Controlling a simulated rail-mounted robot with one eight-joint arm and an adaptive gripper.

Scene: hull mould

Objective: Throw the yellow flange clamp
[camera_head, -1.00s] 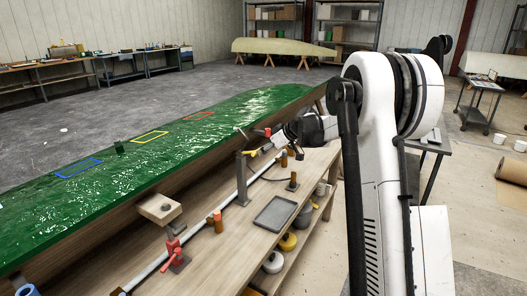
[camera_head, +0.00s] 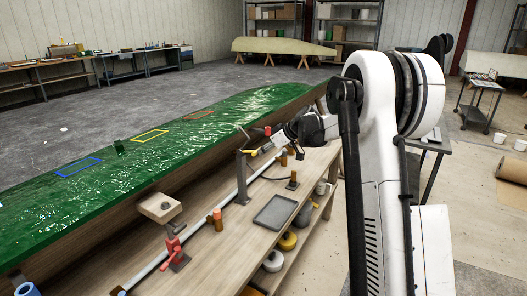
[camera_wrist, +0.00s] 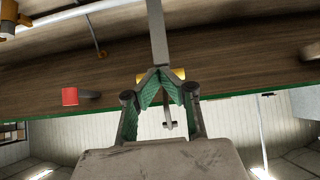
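The yellow flange clamp (camera_head: 254,153) sits at the top of a grey upright post beside the green hull mould (camera_head: 110,170). In the wrist view its yellow part (camera_wrist: 178,74) shows just behind my fingertips, in line with the grey post. A thin grey pin with a crosspiece shows between my fingers. My gripper (camera_wrist: 160,75) has its two green-padded fingers slanting in close together at the clamp. In the head view my gripper (camera_head: 268,147) is right at the yellow part. I cannot tell whether the fingers press on it or only stand around it.
A red-handled clamp (camera_head: 174,246) stands nearer on the bench. A pale rail runs along the mould.

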